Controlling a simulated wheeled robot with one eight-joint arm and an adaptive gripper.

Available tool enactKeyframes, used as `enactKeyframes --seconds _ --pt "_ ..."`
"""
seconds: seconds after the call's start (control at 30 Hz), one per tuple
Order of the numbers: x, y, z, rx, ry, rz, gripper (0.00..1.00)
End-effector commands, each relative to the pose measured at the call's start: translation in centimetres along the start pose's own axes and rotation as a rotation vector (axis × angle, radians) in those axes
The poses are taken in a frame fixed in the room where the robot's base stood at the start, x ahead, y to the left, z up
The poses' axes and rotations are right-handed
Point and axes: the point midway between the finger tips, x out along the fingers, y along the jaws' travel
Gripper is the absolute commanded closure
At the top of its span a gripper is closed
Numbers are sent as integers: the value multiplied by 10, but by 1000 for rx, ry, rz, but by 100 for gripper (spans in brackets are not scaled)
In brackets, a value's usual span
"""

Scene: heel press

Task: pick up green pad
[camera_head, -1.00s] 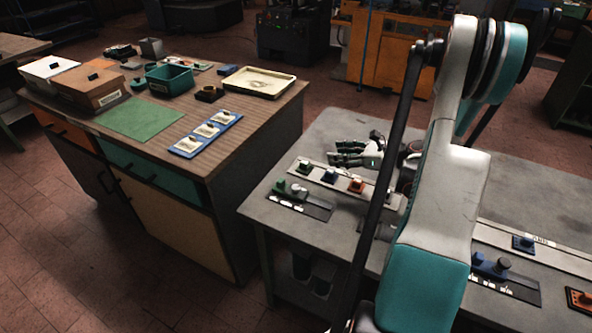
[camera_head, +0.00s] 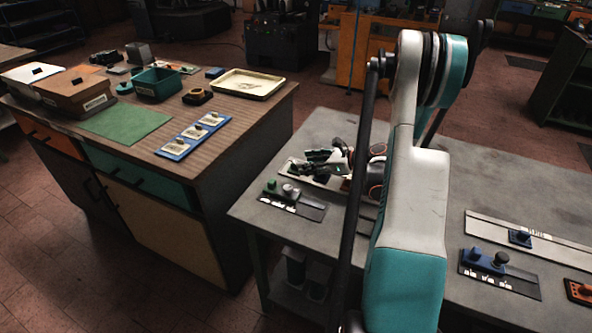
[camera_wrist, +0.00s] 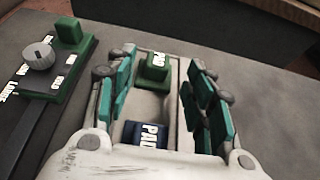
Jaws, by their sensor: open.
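In the wrist view the green pad (camera_wrist: 155,68) is a small green block with a white PAD label, sitting on a pale rail. My gripper (camera_wrist: 160,62) is open, with teal-lined fingers on either side of the pad; I cannot tell whether they touch it. A blue pad (camera_wrist: 145,136) lies nearer the palm on the same rail. In the head view my gripper (camera_head: 325,160) is low over the rail (camera_head: 292,172) on the grey bench and covers most of the pads there.
A black plate with a green block (camera_head: 270,187) and a grey knob (camera_head: 291,191) lies left of the gripper. More fixtures, including a blue one (camera_head: 487,260), lie on the right. A wooden cabinet with trays (camera_head: 247,83) stands to the left.

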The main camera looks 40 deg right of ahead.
Motion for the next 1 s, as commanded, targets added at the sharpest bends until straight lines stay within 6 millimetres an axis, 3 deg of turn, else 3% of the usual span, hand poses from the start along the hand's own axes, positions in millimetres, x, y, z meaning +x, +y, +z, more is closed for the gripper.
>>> enactKeyframes --seconds 0.2,0.47,0.63,1.0 --pt "33 3 0 -1 0 2 52" --pt "38 2 2 0 0 0 52" --pt "38 2 2 0 0 0 83" --pt "37 2 4 0 -1 0 83"
